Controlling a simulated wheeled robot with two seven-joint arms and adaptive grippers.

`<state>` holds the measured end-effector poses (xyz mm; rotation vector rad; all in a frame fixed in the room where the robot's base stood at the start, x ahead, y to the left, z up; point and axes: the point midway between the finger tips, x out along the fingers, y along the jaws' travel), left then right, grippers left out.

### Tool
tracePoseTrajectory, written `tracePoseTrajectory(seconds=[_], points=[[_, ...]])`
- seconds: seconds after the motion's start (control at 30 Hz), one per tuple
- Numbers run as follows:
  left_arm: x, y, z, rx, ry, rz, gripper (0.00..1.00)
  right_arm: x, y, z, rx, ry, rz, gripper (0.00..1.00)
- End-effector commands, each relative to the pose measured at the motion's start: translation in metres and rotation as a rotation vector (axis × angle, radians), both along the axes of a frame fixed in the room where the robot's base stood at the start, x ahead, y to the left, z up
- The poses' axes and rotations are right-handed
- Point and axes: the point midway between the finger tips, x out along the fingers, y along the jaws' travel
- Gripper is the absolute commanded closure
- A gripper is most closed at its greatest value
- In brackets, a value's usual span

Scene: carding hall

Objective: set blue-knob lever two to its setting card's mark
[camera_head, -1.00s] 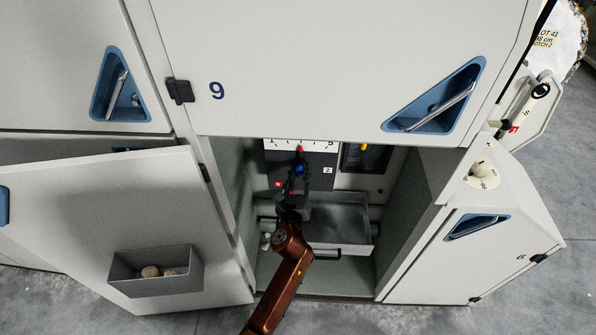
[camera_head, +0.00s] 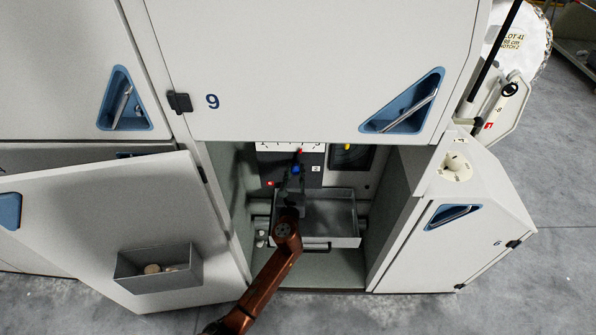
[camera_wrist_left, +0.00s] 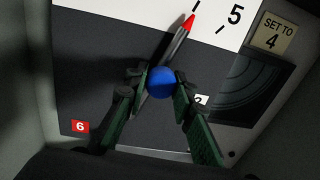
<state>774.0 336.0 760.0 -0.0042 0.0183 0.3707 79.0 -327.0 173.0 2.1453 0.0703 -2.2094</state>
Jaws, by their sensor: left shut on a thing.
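My left gripper (camera_head: 293,177) reaches into the open cabinet bay and is shut on the blue knob (camera_head: 296,169) of a lever. In the left wrist view the fingers (camera_wrist_left: 160,92) stand on either side of the blue knob (camera_wrist_left: 160,80). The lever's grey pointer (camera_wrist_left: 176,46) leans right, and its red tip (camera_wrist_left: 189,21) is close to the tick one before the 5 on the white scale (camera_wrist_left: 130,20). The setting card (camera_wrist_left: 272,35) right of the scale reads "SET TO 4". A white plate marked 2 (camera_wrist_left: 201,101) is partly behind a finger. My right gripper is out of view.
The door marked 9 (camera_head: 290,70) hangs above the bay. An open door (camera_head: 100,215) with a grey bin (camera_head: 158,270) stands left. A grey tray (camera_head: 335,215) lies below the lever. A cabinet with a cream dial (camera_head: 455,168) stands right. A red plate marked 6 (camera_wrist_left: 80,126) sits lower left.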

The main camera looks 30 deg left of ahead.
Motion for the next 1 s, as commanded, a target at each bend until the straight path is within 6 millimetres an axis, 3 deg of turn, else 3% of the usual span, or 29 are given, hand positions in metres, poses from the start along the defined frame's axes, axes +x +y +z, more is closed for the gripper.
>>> tracePoseTrajectory(seconds=[0.2,0.23,0.47,0.77,1.0], points=[[-0.001,0.001,-0.002,0.002,0.003,0.002,1.00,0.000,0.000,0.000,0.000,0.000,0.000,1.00],[-0.001,0.001,-0.002,0.002,0.003,0.002,0.75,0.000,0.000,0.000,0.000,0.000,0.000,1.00],[0.000,0.000,-0.001,0.002,0.002,0.001,0.59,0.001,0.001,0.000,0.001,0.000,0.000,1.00],[-0.002,-0.001,-0.001,0.001,0.001,0.001,0.59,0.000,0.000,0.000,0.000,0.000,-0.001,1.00],[-0.032,-0.011,-0.001,0.001,0.001,0.001,0.59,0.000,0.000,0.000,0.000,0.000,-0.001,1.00]])
